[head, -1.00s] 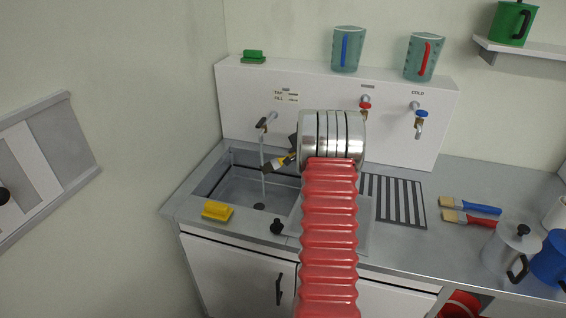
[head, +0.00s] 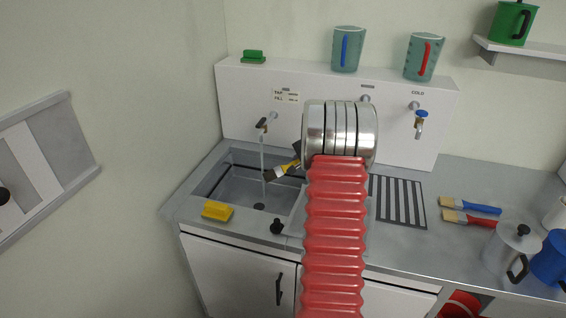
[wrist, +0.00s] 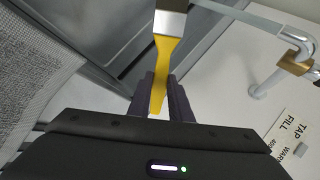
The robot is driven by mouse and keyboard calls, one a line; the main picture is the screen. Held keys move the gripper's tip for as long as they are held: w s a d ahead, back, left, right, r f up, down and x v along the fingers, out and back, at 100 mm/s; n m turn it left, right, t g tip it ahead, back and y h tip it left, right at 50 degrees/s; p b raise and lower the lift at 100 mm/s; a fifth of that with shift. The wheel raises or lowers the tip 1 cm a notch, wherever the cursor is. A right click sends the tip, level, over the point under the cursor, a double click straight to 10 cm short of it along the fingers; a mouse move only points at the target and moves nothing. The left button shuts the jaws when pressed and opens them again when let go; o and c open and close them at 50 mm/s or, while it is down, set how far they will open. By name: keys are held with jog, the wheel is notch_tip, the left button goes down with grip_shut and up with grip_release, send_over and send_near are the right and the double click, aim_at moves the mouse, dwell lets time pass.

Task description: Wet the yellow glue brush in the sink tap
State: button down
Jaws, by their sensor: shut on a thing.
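My gripper (wrist: 165,98) is shut on the handle of the yellow brush (wrist: 168,62), with its metal ferrule (wrist: 170,18) farther out. The stream falls from the sink tap (head: 262,124) into the sink basin (head: 228,190). My arm's metal wrist hides most of the gripper in the head view.
A yellow sponge (head: 217,211) sits on the sink's front rim. The blue-handled COLD tap (head: 420,118) is on the back panel at right. Two brushes, blue (head: 472,206) and red (head: 468,219), lie on the right counter. A side wall closes off the left.

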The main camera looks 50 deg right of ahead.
jog(key=shift+s+a, duration=0.4)
jog(key=shift+s, duration=0.3)
jog(key=shift+s+a, duration=0.4)
jog(key=shift+s, duration=0.25)
jog(key=shift+r, duration=0.15)
dwell(0.7)
jog(key=v, duration=0.6)
jog(key=shift+s, duration=0.2)
jog(key=shift+s+a, duration=0.1)
jog(key=shift+a, duration=0.1)
dwell(0.4)
